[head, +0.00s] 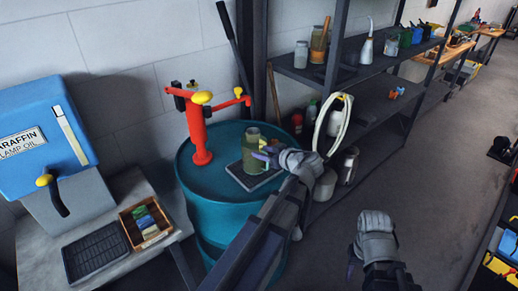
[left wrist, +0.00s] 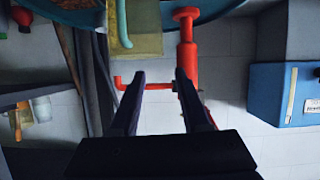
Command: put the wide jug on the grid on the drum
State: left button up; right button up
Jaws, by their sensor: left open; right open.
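The wide jug (head: 252,158), greenish see-through glass, stands upright on the dark grid (head: 239,178) on top of the teal drum (head: 212,215). In the left wrist view the jug (left wrist: 147,20) shows at the top edge with its pale green handle (left wrist: 122,22), partly cut off. My left gripper (head: 264,155) is just right of the jug, at its handle side. Its fingers (left wrist: 160,74) are open with nothing between them. In the head view the arm hides part of the drum. My right gripper (head: 354,267) is open and empty over the floor, lower right.
A red pump with yellow knobs (head: 200,140) stands on the drum behind the jug. Left is a table with a blue lamp-oil dispenser (head: 45,128), a black drip tray (head: 95,251) and a wooden box (head: 146,224). Shelves (head: 350,72) with jars stand right; the floor (head: 425,215) is clear.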

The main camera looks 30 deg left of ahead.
pick_arm(q)
jog(key=s+d+f+m+g+h, duration=0.1)
jog(key=s+d+f+m+h, duration=0.2)
jog(key=s+d+m, duration=0.3)
jog(key=s+d+f+m+g+h, duration=0.2)
jog(key=s+d+f+m+h, duration=0.2)
jog(key=d, duration=0.8)
jog(key=s+d+f+m+g+h, duration=0.2)
jog(key=s+d+f+m+h, duration=0.2)
jog(key=s+d, duration=0.6)
notch_tip(320, 180, down, 2)
jog(key=m, duration=0.3)
jog(key=shift+s+f+m, duration=0.15)
jog(key=shift+s+m, duration=0.15)
jog(key=shift+s, duration=0.05)
jog(key=shift+d, duration=0.1)
